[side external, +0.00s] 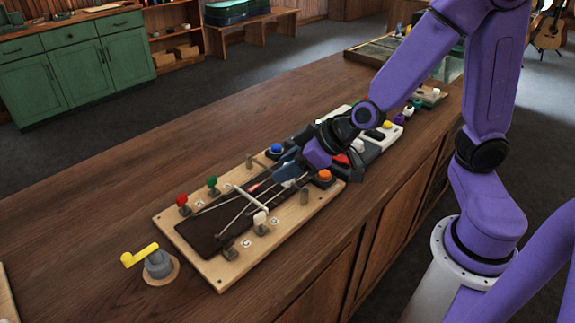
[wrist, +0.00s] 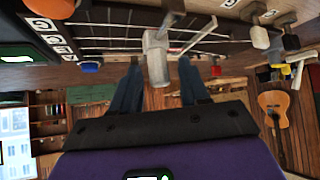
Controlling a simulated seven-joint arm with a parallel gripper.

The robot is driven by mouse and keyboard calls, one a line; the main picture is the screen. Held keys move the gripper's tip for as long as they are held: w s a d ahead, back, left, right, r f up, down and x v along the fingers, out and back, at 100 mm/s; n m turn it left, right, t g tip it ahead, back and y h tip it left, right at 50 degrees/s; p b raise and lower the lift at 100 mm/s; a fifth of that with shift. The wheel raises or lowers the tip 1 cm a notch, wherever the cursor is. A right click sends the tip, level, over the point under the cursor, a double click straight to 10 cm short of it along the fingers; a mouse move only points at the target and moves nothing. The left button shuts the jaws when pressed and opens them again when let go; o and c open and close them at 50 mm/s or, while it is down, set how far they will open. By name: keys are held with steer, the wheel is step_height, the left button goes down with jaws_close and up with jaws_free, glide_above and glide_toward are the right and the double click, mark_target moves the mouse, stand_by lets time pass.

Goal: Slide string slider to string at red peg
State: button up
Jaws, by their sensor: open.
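The wooden string board (side external: 222,279) lies on the counter with a dark fretboard and several strings along it. The red peg (side external: 182,200) stands at its far left corner, with the green peg (side external: 212,182) beside it. My gripper (side external: 288,172) is low over the right end of the board. In the wrist view its two blue fingers are open, one on each side of a grey upright block (wrist: 156,56), which looks like the string slider. I cannot tell whether the fingers touch it. In the side view the gripper hides that block.
A cream bar (side external: 247,197) crosses above the strings, left of my gripper. A blue button (side external: 276,149) and an orange button (side external: 323,176) flank the board's right end. A white peg (side external: 260,218) stands at the near side. A yellow crank (side external: 140,254) sits left of the board.

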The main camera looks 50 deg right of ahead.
mark_target(270, 170)
steer(key=shift+w+a+f, duration=0.1)
jaws_close()
steer(key=shift+w, duration=2.6)
jaws_free()
steer(key=shift+s, duration=0.15)
